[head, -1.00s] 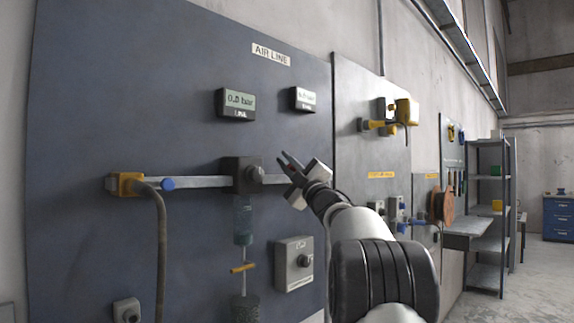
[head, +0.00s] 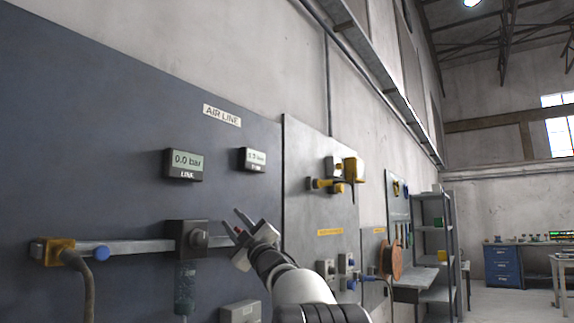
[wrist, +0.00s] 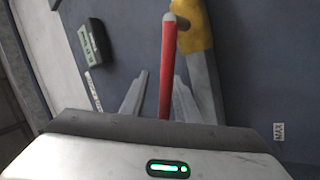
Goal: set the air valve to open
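The air valve shows in the wrist view as a yellow body (wrist: 195,32) on a grey pipe (wrist: 205,85), with a long red lever (wrist: 167,70) running roughly along the pipe in the picture. My gripper (wrist: 158,98) is open, its two grey fingers on either side of the lever; the right finger looks closer to it. I cannot tell whether either finger touches. In the head view, my gripper (head: 238,222) is just right of the dark regulator block (head: 187,238) and hides most of the valve. The line display (head: 184,164) reads 0.0 bar.
The blue-grey AIR LINE panel (head: 90,130) carries a second small display (head: 253,159), its reading unclear. A yellow fitting (head: 58,251) with a hose and a blue knob (head: 102,253) sit left on the pipe. Another panel with yellow devices (head: 350,170) stands to the right.

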